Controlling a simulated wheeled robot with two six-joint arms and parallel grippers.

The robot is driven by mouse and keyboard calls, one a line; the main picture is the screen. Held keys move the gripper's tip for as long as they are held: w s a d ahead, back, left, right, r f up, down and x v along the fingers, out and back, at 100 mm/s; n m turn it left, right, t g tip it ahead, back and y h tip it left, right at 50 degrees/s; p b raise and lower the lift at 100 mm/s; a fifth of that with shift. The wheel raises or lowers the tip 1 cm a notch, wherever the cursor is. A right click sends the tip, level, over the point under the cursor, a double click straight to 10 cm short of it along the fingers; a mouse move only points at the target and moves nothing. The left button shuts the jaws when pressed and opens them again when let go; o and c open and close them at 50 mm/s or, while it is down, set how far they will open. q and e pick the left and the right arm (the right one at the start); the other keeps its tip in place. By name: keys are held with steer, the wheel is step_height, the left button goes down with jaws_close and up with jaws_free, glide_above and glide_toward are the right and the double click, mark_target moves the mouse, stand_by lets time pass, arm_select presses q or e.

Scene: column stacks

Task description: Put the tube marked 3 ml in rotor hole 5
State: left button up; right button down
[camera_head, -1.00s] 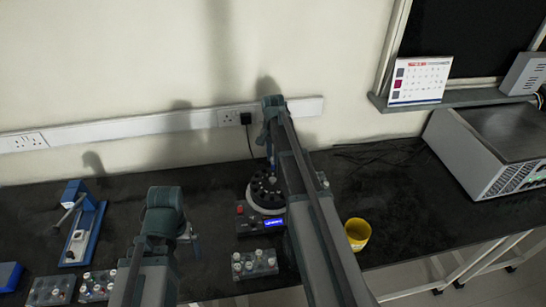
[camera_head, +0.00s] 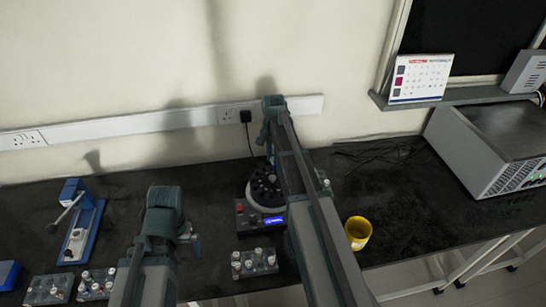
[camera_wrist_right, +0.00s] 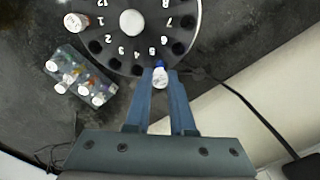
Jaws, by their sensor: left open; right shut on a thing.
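The black rotor (camera_head: 259,197) sits in a round centrifuge with a lit blue display. In the right wrist view the rotor (camera_wrist_right: 108,32) shows numbered holes around a white hub. My right gripper (camera_wrist_right: 160,80) is shut on a tube (camera_wrist_right: 160,77) with a whitish top and some blue beside it. The tube is at the rotor's rim, by number 5. The hole there is hidden, and I cannot tell how deep the tube sits. Its marking is not readable. My left gripper (camera_head: 190,238) is open and empty, left of the centrifuge.
A rack of tubes (camera_head: 255,264) is in front of the centrifuge, with more racks (camera_head: 50,290) at front left. A yellow cup (camera_head: 358,232) stands right; a blue device (camera_head: 82,230) stands left.

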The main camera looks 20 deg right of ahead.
steer(key=shift+f+b, duration=0.95)
steer(key=shift+f, duration=0.1)
steer(key=shift+c, duration=1.8)
jaws_free()
steer(key=shift+r+p, duration=3.05)
steer(key=shift+f, duration=0.25)
